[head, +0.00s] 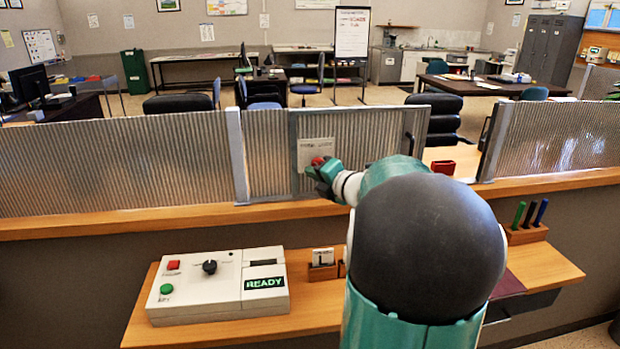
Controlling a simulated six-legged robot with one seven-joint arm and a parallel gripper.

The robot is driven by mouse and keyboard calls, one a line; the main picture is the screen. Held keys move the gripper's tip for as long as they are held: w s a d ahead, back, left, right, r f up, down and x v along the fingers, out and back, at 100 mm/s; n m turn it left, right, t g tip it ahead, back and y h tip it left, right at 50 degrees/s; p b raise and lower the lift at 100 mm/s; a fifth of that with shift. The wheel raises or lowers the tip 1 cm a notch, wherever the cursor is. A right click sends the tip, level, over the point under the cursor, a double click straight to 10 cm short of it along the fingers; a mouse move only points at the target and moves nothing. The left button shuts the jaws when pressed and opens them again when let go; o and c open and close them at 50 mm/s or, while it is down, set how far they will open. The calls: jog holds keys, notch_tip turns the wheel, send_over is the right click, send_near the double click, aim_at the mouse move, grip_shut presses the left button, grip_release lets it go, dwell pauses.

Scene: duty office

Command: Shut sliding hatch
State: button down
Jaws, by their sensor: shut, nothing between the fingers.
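The sliding hatch (360,133) is a corrugated, see-through panel in a grey frame on the wooden counter ledge. A pale sign (311,147) with small, unreadable writing is on its left part, and a slim upright handle (409,132) is near its right edge. An open gap lies between the hatch's right edge and the fixed corrugated panel (555,135) on the right. My gripper (320,168) is shut and empty in front of the hatch's lower left part, by the sign. I cannot tell whether it touches the panel. My arm hides the hatch's lower right part.
A control box (220,283) with red and green buttons, a dial and a READY display sits on the lower shelf (325,300). A card holder (322,265) stands beside it, and a pen block (526,233) is at right. A red item (443,167) lies in the gap.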

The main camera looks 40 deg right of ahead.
jog(key=shift+w+f, duration=0.1)
jog(key=shift+w, duration=0.05)
jog(key=shift+s+d, duration=0.15)
jog(key=shift+s, duration=0.1)
jog(key=s+d, duration=0.6)
jog(key=d, duration=0.3)
jog(key=s+d, duration=0.7)
jog(key=d, duration=0.3)
jog(key=shift+d, duration=0.15)
